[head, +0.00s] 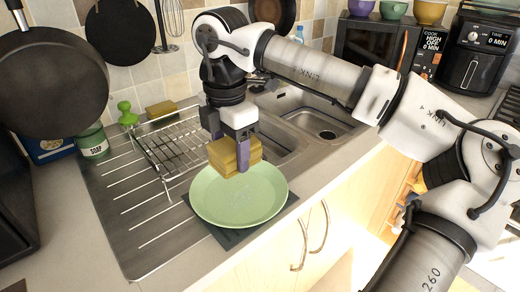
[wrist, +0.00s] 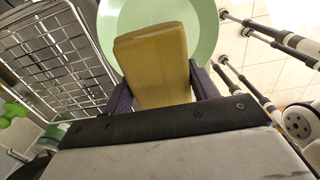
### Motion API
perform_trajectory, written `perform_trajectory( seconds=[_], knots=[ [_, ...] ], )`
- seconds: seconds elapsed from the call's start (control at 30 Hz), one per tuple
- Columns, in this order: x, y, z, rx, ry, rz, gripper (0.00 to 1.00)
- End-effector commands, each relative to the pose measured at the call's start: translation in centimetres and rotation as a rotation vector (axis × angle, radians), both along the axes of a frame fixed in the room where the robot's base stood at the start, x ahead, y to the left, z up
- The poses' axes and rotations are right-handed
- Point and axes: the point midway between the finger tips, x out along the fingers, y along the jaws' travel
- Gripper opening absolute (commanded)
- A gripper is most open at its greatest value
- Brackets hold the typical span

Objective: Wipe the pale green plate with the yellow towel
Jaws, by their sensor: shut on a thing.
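The pale green plate (head: 238,205) lies on a dark mat (head: 226,238) at the front edge of the counter, right of the dish rack. My gripper (head: 232,153) is shut on a folded yellow towel (head: 222,158), which looks like a thick block. The towel is over the back part of the plate; I cannot tell whether it touches it. In the wrist view the towel (wrist: 152,62) sits between my two purple fingers (wrist: 160,88), with the plate (wrist: 208,25) beyond it.
A metal dish rack (head: 175,146) stands left of the plate and a sink (head: 318,122) lies behind right. A yellow sponge (head: 161,109) and green brush (head: 127,114) are at the back left. Pans (head: 60,82) hang at the left. The drainboard's front left is clear.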

Motion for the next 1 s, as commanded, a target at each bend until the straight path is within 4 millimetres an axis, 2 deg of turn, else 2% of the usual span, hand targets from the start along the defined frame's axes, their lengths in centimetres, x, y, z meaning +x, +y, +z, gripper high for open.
perform_trajectory(
  seconds=[0.13,0.6,0.77,1.0],
  knots=[
    [-0.2,0.8,-0.4,-0.002,-0.001,0.002,0.4],
    [-0.2,0.8,-0.4,-0.003,-0.002,0.001,0.4],
    [-0.3,0.8,-1.6,-0.002,0.0,0.002,0.4],
    [-0.3,0.8,-4.4,-0.002,0.0,0.002,0.4]
  ],
)
